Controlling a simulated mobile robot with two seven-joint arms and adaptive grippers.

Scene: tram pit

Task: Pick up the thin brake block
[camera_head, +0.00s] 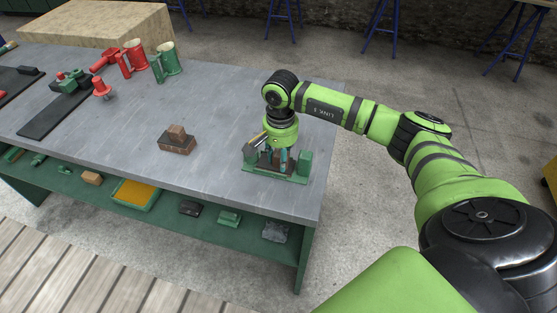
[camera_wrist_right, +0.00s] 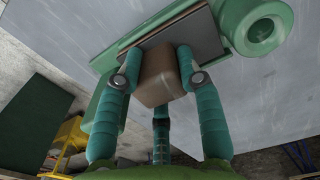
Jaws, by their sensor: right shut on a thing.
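My right gripper (camera_head: 274,158) points down over a green fixture (camera_head: 296,180) near the right end of the grey workbench. In the right wrist view, the teal fingers of this gripper (camera_wrist_right: 159,66) are shut on a brown block (camera_wrist_right: 163,84), one finger on each side. I take this to be the thin brake block. It sits at a dark plate beside the green fixture (camera_wrist_right: 262,30); I cannot tell whether it is clear of it. In the head view the gripper mostly hides it. My left gripper is not in view.
Stacked brown blocks (camera_head: 177,143) stand mid-bench. Red and green mug-like parts (camera_head: 167,62) and a dark mat (camera_head: 48,119) with small parts are at the left. A lower shelf holds a yellow-filled tray (camera_head: 136,194). The bench between the stack and the fixture is clear.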

